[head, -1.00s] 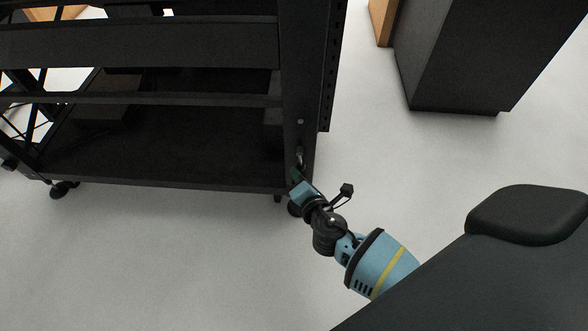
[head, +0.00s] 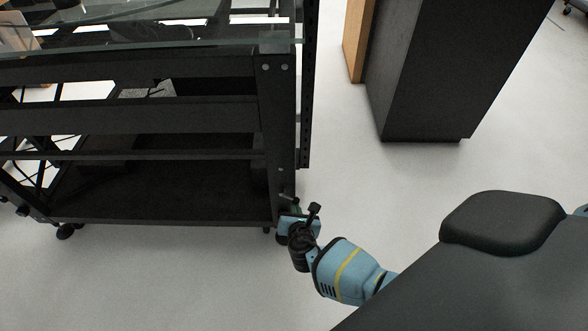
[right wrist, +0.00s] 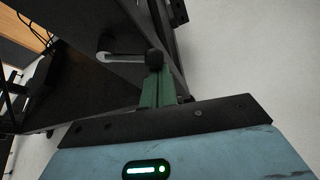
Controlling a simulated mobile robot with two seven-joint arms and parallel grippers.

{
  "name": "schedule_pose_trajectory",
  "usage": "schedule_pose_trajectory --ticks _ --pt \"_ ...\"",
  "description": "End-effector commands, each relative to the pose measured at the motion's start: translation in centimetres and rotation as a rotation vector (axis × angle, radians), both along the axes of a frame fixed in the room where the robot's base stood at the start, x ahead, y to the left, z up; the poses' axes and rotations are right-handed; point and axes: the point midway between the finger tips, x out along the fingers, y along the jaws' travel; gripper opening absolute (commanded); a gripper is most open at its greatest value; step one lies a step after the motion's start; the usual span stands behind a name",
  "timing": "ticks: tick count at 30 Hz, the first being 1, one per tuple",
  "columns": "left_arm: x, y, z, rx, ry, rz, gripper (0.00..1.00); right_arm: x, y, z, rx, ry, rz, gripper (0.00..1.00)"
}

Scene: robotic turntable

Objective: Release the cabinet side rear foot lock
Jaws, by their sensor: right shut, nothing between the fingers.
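The foot lock lever shows in the right wrist view as a short metal bar with a black knob (right wrist: 153,58), near the lower corner post of a black frame. The bar lies nearly level in that picture. My right gripper (right wrist: 156,88) has its green fingers shut with nothing between them. Their tips are just below the knob; I cannot tell whether they touch it. In the head view, my right gripper (head: 297,210) is at the bottom right corner of the black cabinet frame (head: 160,207), and the lever is small and partly hidden there. My left gripper is not in view.
Wheels (head: 65,231) show under the frame's lower left side. A dark cabinet (head: 430,75) with a wooden panel (head: 356,40) stands at the upper right. The pale floor (head: 150,285) is clear in front of the frame and between it and the cabinet.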

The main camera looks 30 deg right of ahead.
Motion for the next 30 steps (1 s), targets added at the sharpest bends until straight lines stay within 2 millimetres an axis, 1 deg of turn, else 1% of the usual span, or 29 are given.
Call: schedule_pose_trajectory --ticks 1,6,9,30 --pt "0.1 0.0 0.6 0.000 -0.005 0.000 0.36 0.1 -0.1 0.6 -0.029 0.017 -0.001 0.00" --pt "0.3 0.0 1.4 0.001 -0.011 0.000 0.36 -0.2 -0.4 0.8 -0.111 0.073 -0.001 0.00" --pt "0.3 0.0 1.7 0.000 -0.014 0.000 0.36 -0.3 -0.6 0.9 -0.107 0.071 0.000 0.00" --pt "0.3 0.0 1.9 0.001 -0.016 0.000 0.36 -0.5 -0.7 1.1 -0.103 0.070 0.000 0.00"
